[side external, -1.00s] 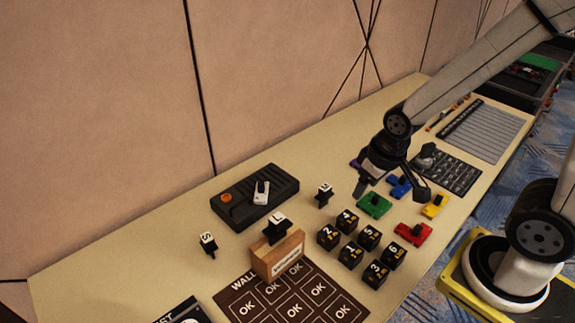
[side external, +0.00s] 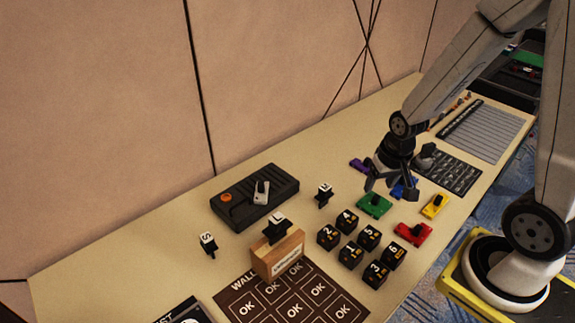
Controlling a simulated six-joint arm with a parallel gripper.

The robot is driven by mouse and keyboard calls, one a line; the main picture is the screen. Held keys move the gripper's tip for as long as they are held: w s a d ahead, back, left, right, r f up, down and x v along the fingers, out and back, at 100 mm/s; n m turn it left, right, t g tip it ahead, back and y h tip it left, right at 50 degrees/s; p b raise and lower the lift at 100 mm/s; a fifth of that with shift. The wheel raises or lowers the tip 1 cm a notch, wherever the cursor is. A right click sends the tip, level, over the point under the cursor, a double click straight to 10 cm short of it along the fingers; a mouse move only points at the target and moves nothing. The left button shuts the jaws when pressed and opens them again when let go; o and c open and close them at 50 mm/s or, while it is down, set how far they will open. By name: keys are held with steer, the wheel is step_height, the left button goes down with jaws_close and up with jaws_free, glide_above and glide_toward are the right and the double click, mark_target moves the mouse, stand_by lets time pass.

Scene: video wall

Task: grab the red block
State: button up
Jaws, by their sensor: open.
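My gripper (side external: 388,192) is open and empty. In the picture it is up and to the left of the red block, over the green block (side external: 374,206) and the blue block (side external: 405,188), which it partly covers. It looks to be above the table and apart from the red block. The exact height is hard to tell.
A yellow block (side external: 435,206) lies right of the gripper and a purple block (side external: 360,165) left of it. Several black numbered cubes (side external: 350,252) stand left of the red block. A keyboard (side external: 455,173) lies behind. A wooden holder (side external: 278,256) stands farther left.

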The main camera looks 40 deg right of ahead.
steer(key=s+d+f+m+g, duration=0.1)
steer(key=s+d+f+m, duration=0.2)
steer(key=d+f+m, duration=0.5)
steer(key=m, duration=0.5)
glide_above(419, 227)
steer(key=shift+g, duration=0.4)
step_height(419, 227, down, 5)
steer(key=shift+d+r, duration=0.1)
steer(key=shift+f, duration=1.35)
steer(key=shift+f, duration=2.6)
